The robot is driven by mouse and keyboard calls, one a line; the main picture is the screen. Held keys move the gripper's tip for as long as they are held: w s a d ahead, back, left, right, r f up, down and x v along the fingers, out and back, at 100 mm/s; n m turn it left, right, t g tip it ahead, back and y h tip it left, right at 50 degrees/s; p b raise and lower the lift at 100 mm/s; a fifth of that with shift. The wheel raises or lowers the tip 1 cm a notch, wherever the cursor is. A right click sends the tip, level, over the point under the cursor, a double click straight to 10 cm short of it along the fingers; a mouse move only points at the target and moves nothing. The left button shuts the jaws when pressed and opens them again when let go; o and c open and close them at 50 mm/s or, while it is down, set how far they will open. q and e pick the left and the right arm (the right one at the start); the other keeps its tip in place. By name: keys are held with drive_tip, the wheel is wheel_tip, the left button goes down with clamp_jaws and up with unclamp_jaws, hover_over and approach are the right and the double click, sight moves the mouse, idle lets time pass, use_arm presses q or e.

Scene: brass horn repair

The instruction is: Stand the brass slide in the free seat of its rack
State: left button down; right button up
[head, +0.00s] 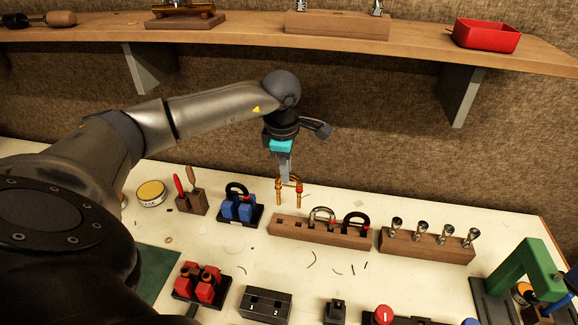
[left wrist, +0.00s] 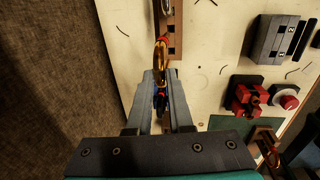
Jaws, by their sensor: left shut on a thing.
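The brass slide (head: 299,190) is a U-shaped golden tube with reddish marks. My left gripper (head: 287,180) is shut on its bend and holds it legs down, roughly upright. The slide also shows at the fingertips in the left wrist view (left wrist: 161,62). The wooden rack (head: 318,240) lies just below, and the slide looks to be above or behind its left part. I cannot tell whether they touch. A silver slide (head: 322,212) and a black slide (head: 356,219) stand in the rack's middle and right. Its left part is free, with dark square holes showing in the wrist view. My right gripper is not in view.
A blue holder (head: 238,211) with a black bow stands left of the rack. A wooden block (head: 428,246) with several metal pieces stands right of it. Red blocks (head: 201,283) and a grey block (head: 265,303) lie in front. A shelf (head: 250,32) runs above the bench.

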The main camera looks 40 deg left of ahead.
sight(287, 186)
use_arm(q)
drive_tip(key=shift+w+f+b, duration=0.1)
drive_tip(key=shift+f+b, duration=2.25)
drive_tip(key=shift+f, duration=0.6)
drive_tip(key=shift+f, duration=0.15)
drive_tip(key=shift+f+b, duration=0.35)
drive_tip(key=shift+b, duration=0.1)
drive_tip(key=shift+f+b, duration=1.25)
drive_tip(key=shift+f, duration=0.3)
drive_tip(key=c, duration=0.7)
unclamp_jaws()
drive_tip(key=shift+c, duration=0.2)
drive_tip(key=shift+r, duration=0.1)
wheel_tip(287, 186, up, 15)
drive_tip(key=s+d, duration=0.1)
drive_tip(key=s, duration=0.1)
drive_tip(key=shift+p, duration=0.4)
